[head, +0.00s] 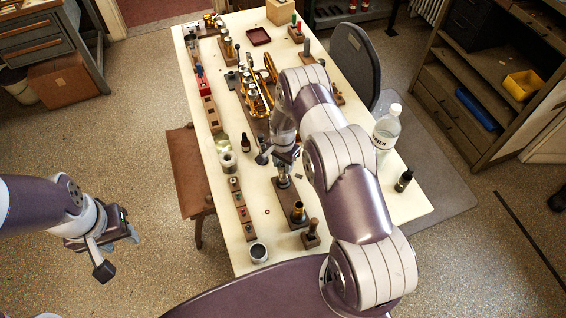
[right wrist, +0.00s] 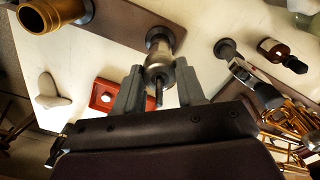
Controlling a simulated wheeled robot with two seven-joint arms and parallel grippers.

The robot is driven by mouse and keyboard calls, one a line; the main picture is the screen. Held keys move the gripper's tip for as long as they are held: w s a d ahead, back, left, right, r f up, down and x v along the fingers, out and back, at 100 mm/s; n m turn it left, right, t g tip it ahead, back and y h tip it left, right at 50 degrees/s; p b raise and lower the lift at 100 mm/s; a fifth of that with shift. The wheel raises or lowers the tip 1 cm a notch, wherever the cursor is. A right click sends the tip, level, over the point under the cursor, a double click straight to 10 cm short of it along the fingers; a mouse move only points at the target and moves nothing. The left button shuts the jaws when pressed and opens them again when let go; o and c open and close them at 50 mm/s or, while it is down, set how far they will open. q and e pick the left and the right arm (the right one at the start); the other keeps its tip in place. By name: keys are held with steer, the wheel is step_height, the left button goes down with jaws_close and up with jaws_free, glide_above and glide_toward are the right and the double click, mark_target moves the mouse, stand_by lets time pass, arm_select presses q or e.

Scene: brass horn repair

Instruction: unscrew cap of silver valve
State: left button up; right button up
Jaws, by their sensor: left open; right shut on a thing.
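My right gripper (head: 284,160) is low over the middle of the table, partly hidden by its own arm. In the right wrist view its two fingers (right wrist: 160,84) are shut on the silver valve (right wrist: 158,62), one finger on each side. The valve is a small silver cylinder with a thin dark stem pointing toward the camera. Its far end meets a dark round fitting on a brown wooden base (right wrist: 120,14). I cannot tell the cap apart from the body. My left gripper (head: 112,240) is open and empty over the floor, left of the table.
The cream table (head: 350,210) holds brass horn parts (head: 258,98), small wooden blocks along the left edge and a water bottle (head: 386,128) at right. A brown stool (head: 188,170) stands left. The table's right front is fairly clear.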

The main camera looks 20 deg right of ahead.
steer(key=shift+w+f+n+b, duration=0.1)
steer(key=shift+n+b, duration=0.5)
steer(key=shift+n, duration=0.5)
steer(key=n, duration=0.2)
steer(key=shift+n+b, duration=0.3)
steer(key=shift+n, duration=0.1)
steer(key=n+b, duration=0.1)
steer(key=n, duration=0.1)
steer(key=shift+d+n, duration=0.1)
steer(key=shift+n, duration=0.2)
steer(key=n, duration=0.2)
steer(key=shift+r+n, duration=0.2)
steer(key=shift+n, duration=0.1)
